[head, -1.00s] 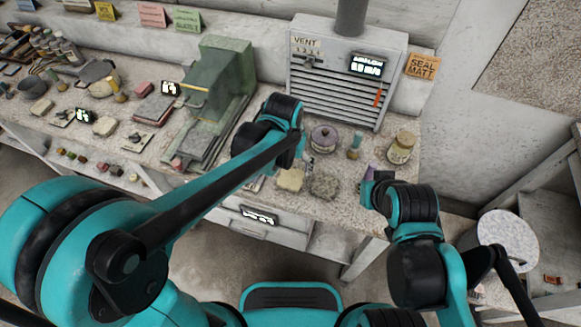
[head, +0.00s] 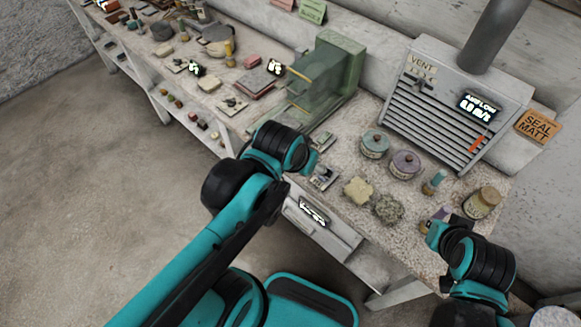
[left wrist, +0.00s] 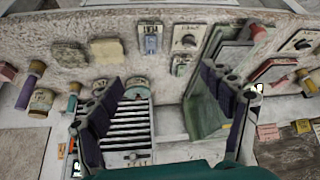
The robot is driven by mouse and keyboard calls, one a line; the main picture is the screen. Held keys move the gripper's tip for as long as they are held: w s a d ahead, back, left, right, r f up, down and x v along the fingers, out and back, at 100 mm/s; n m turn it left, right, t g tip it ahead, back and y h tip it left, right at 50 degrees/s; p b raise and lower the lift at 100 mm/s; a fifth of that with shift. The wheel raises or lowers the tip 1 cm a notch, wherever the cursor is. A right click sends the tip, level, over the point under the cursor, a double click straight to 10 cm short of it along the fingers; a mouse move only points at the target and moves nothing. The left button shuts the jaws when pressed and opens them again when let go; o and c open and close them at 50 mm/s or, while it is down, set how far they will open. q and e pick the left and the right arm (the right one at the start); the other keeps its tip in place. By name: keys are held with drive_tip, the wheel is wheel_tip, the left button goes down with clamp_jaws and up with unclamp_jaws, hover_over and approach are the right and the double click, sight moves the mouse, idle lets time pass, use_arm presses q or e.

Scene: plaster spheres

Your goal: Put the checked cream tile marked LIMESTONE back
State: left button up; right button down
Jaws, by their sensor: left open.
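A squarish cream tile (head: 357,190) lies on the speckled bench top beside a rough grey piece (head: 388,209). Both also show in the left wrist view, the cream tile (left wrist: 106,50) and the grey piece (left wrist: 68,55). I cannot read a LIMESTONE mark or make out checks on it. My left gripper (left wrist: 163,82) is open and empty, its fingers spread wide above the bench. In the head view the left gripper (head: 313,160) is mostly hidden by its wrist, left of the cream tile. My right gripper (head: 438,232) is by the bench's right end; its jaws are unclear.
Lidded teal (head: 374,144) and mauve (head: 405,165) jars stand behind the cream tile. A jar (head: 482,203) stands at the right. The vent box (head: 455,110) and green machine (head: 328,72) stand at the back. Small devices (head: 322,178) lie near my left gripper.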

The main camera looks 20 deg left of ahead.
use_arm(q)
drive_tip(key=shift+n+t+y, duration=0.3)
drive_tip(key=shift+n+t, duration=0.1)
drive_tip(key=shift+t, duration=0.3)
drive_tip(key=s+a, duration=0.2)
drive_tip(key=a, duration=0.1)
drive_tip(key=shift+s+a+f, duration=0.1)
drive_tip(key=shift+s+f, duration=0.2)
drive_tip(key=shift+s, duration=0.05)
idle(0.4)
